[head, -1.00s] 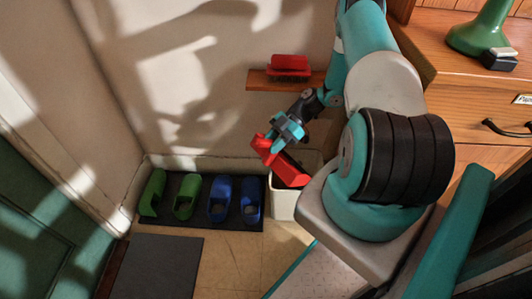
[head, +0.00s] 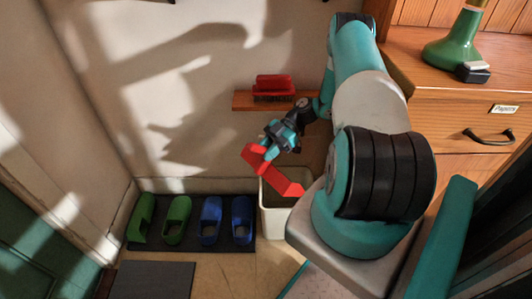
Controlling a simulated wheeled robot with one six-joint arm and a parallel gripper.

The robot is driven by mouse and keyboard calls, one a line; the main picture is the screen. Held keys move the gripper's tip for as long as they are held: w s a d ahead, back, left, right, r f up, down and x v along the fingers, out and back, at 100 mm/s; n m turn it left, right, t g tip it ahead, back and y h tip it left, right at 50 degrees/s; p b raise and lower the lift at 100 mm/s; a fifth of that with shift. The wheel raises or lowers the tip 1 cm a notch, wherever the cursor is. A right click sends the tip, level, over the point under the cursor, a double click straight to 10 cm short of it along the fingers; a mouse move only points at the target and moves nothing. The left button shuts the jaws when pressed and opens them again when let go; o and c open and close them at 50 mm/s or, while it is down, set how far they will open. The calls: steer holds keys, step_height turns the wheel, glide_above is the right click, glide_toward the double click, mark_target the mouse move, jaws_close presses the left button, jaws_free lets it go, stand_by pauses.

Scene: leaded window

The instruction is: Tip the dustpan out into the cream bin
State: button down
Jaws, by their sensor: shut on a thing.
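The red dustpan (head: 274,173) is in the head view, held in the air over the cream bin. My gripper (head: 266,150) is shut on it at its upper left end. The pan slopes down to the right, and its lower end hangs over the bin's mouth. The cream bin (head: 273,221) stands upright on the floor by the wall, partly hidden by the dustpan and my arm. I cannot see what is in the pan or on the bin's floor.
A red brush (head: 273,86) lies on a small wooden shelf (head: 243,100) above. Green clogs (head: 177,219) and blue clogs (head: 242,219) stand on a dark mat left of the bin. A wooden drawer chest (head: 440,105) with a green lamp base (head: 456,50) is at right.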

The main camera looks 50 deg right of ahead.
steer(key=shift+f+b, duration=1.3)
steer(key=shift+f, duration=0.1)
steer(key=shift+r, duration=0.2)
